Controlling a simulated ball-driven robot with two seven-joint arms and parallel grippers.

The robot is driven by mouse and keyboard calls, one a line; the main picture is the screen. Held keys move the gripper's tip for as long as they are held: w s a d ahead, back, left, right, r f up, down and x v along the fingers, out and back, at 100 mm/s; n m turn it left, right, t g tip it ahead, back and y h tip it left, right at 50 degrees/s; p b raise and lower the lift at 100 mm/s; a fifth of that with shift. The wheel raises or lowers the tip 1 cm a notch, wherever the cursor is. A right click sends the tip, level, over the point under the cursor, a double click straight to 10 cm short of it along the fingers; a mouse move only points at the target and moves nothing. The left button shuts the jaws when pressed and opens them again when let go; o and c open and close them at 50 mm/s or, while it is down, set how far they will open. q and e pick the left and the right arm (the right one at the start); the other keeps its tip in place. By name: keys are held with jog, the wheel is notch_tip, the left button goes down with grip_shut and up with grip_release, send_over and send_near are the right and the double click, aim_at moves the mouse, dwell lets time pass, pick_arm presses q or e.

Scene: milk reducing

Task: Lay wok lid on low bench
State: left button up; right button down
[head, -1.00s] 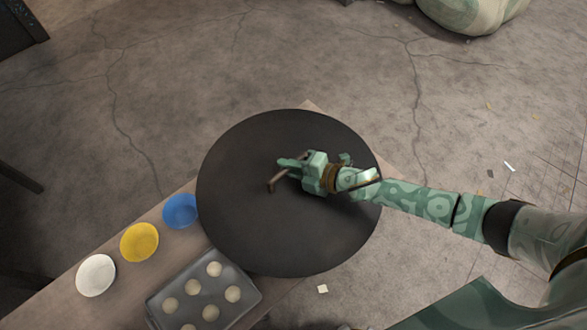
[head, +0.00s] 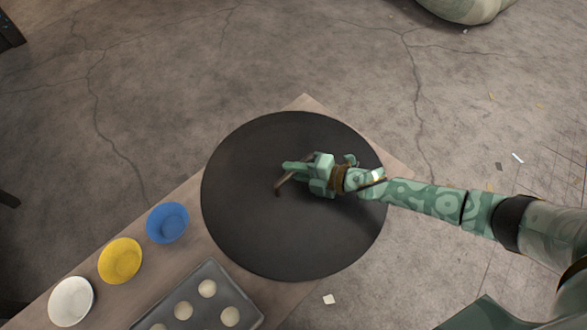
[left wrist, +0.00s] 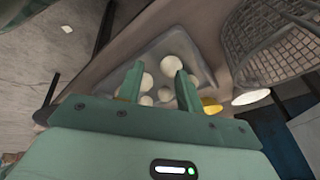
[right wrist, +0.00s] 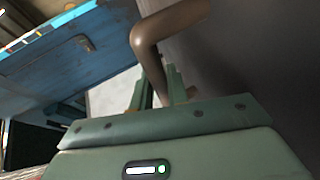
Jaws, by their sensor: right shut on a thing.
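The wok lid (head: 260,235) is a large dark disc with a brown bar handle (head: 279,190). It covers the far right end of the low bench (head: 300,103) in the head view; whether it touches the bench I cannot tell. My right gripper (head: 303,174) is over the lid's middle, shut on the handle. In the right wrist view the curved handle (right wrist: 148,45) rises from between the fingers (right wrist: 158,90), beside the dark lid (right wrist: 250,50). My left gripper (left wrist: 158,85) is open and empty, facing the bench; it is not seen in the head view.
A blue bowl (head: 167,222), a yellow bowl (head: 120,260) and a white bowl (head: 71,301) line the bench's left edge. A grey tray (head: 237,295) with several pale round pieces lies close to the lid. A wire basket (left wrist: 265,40) shows in the left wrist view.

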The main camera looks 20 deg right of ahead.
jog(key=shift+r, duration=0.15)
jog(key=c, duration=1.4)
grip_release()
jog(key=shift+o, duration=0.2)
pick_arm(q)
jog(key=shift+r, duration=0.1)
